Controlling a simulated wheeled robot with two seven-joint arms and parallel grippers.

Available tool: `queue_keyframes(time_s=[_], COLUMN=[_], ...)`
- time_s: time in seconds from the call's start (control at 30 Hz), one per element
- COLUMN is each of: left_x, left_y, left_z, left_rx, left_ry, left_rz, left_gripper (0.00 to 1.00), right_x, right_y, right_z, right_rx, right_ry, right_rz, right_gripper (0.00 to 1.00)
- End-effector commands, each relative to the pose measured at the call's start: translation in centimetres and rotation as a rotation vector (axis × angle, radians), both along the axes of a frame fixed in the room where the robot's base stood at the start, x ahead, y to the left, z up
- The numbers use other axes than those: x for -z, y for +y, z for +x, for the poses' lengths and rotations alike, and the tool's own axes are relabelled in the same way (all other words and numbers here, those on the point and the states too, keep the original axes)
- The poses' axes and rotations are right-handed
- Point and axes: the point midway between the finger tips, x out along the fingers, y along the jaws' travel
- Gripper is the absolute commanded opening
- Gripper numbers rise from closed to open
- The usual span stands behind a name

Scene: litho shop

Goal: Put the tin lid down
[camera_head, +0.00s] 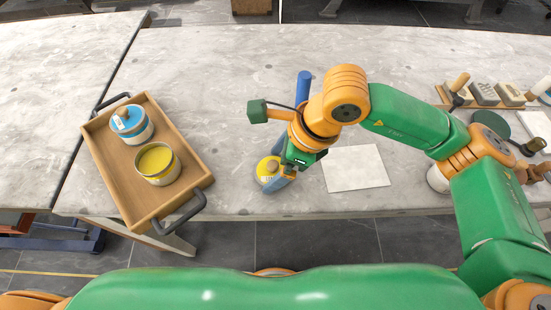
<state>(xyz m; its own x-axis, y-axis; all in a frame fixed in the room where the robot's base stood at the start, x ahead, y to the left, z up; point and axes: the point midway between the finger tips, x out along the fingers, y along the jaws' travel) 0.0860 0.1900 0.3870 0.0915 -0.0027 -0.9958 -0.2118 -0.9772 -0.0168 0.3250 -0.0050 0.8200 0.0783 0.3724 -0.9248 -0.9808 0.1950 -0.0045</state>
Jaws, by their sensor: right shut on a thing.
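My right gripper (280,178) is at the table's front part, between the tray and the white sheet. It is shut on the yellow tin lid (263,168), which has a small brown knob; the fingers partly cover it. I cannot tell whether the lid touches the table. An open tin with yellow contents (156,164) stands in the wooden tray (181,129) at left. Behind it in the tray is a tin with a blue lid (127,119). My left gripper is not in view.
A white sheet (356,168) lies right of the gripper. A blue cylindrical thing (303,86) is behind my right wrist. A pale can (437,179) is partly hidden by my right arm. Blocks and wood-handled tools (484,93) are at right. The table's back middle (220,70) is clear.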

Motion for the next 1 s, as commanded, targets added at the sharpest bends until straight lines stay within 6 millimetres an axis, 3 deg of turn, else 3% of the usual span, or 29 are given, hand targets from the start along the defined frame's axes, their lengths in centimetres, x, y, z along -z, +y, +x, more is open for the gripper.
queue_keyframes(time_s=[0.43, 0.47, 0.67, 0.8, 1.0], left_x=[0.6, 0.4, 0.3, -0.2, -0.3], left_y=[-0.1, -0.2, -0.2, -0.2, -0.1], left_z=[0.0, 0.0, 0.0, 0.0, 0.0], left_rx=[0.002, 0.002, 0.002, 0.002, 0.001], left_ry=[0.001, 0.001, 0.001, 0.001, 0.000], left_rz=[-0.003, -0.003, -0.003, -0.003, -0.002], left_gripper=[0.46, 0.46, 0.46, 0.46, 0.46], right_x=[1.0, 0.9, 0.8, -0.3, -5.6], right_y=[0.1, 0.1, 0.1, -0.2, -2.3], right_z=[0.0, 0.0, 0.0, 0.0, -0.4], right_rx=[0.000, 0.000, 0.000, 0.001, 0.002], right_ry=[-0.001, -0.001, -0.001, -0.003, -0.008], right_rz=[0.001, 0.001, 0.001, 0.001, 0.002], right_gripper=[0.39, 1.00, 1.00, 1.00, 1.00])
